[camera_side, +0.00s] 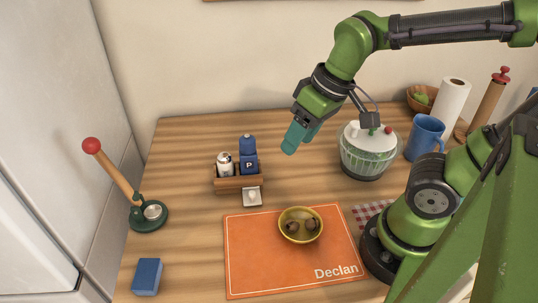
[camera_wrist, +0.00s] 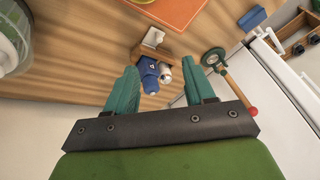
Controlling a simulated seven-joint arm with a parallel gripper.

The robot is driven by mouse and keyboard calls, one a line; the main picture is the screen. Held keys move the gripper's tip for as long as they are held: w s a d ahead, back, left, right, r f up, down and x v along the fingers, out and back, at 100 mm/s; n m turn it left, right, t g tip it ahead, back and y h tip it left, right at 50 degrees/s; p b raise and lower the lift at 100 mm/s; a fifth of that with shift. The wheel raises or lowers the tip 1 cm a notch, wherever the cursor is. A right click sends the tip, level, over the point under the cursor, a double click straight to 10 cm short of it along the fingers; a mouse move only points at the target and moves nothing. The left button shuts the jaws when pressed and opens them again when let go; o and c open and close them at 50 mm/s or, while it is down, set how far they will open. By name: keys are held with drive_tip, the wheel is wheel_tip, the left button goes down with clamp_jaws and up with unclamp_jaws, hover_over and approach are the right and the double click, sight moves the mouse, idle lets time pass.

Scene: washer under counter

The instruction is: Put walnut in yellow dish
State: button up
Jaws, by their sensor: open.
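The yellow dish (camera_side: 301,238) stands on the orange mat in the side view. Brown rounded lumps (camera_side: 292,226) that look like walnuts lie inside it; they are too small to tell for sure. No other walnut is clear in view. My gripper (camera_side: 296,140) is up in the air behind and above the dish, well apart from it, pointing down. In the wrist view its two teal fingers (camera_wrist: 163,82) are spread with nothing between them. The dish does not show in the wrist view.
A wooden caddy (camera_side: 238,185) with shakers stands left of my gripper. A salad spinner (camera_side: 367,155) and blue mug (camera_side: 425,137) stand to the right. The orange mat (camera_side: 255,265), blue block (camera_side: 147,277) and a red-knobbed tool (camera_side: 122,180) are in front and left.

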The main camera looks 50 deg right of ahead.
drive_tip(key=d+r+m+t, duration=0.1)
drive_tip(key=m, duration=0.1)
drive_tip(key=d+r+m+t, duration=0.1)
drive_tip(key=t, duration=0.1)
drive_tip(key=shift+s+d+r+m+t, duration=0.1)
drive_tip(key=shift+s+r+m+t, duration=0.05)
drive_tip(key=shift+r+m+t, duration=0.2)
